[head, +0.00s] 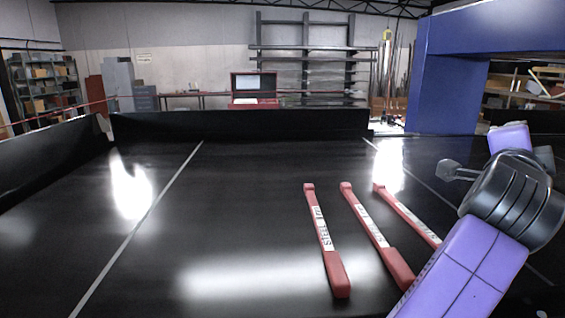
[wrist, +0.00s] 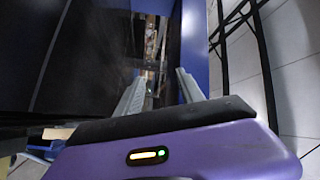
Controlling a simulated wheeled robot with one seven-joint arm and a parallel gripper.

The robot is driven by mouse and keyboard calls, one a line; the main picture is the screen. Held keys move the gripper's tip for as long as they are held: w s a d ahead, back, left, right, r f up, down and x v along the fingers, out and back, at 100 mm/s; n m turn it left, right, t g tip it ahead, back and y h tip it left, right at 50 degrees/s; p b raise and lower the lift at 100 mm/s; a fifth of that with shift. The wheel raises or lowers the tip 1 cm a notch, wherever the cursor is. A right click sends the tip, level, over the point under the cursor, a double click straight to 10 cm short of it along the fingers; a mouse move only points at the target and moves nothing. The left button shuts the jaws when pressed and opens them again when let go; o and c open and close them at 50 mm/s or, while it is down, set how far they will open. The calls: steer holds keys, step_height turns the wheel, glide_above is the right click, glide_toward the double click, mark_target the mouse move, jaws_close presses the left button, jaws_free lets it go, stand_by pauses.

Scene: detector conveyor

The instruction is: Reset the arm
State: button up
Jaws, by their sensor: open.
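My gripper (wrist: 160,76) shows in the wrist view with its two grey fingers apart and nothing between them. Past the fingers are a blue surface and a blurred, cluttered background. In the head view my purple arm reaches up at the right edge, folded at a dark joint, beside the black conveyor (head: 230,230). The gripper cannot be made out in the head view.
Three red bars with white labels lie on the belt: a left one (head: 332,262), a middle one (head: 376,236) and a right one (head: 394,200) partly behind my arm. A blue detector frame (head: 437,95) stands at the right. The belt's left side is clear.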

steer(key=s+a+f+n+t+y+b, duration=0.1)
steer(key=s+a+f+n+t+y, duration=0.25)
steer(key=a+n+t, duration=0.8)
steer(key=s+a+f+n+y+b, duration=0.1)
steer(key=s+a+f+n+y, duration=0.35)
steer(key=f+n, duration=0.3)
steer(key=s+a+f+n+y+b, duration=0.1)
steer(key=s+a+f+n+y, duration=0.2)
steer(key=f+n+y, duration=0.4)
steer(key=s+a+f+m+g+b, duration=0.1)
steer(key=s+f+g, duration=0.3)
steer(key=s+f, duration=0.9)
steer(key=s+a+f+m+g+h+b, duration=0.1)
steer(key=s+f+g, duration=0.4)
steer(key=s+f, duration=0.9)
steer(key=s+a+m+b, duration=0.1)
steer(key=s+a, duration=0.1)
steer(key=s, duration=0.1)
steer(key=shift+s+a, duration=0.15)
steer(key=shift+a, duration=0.15)
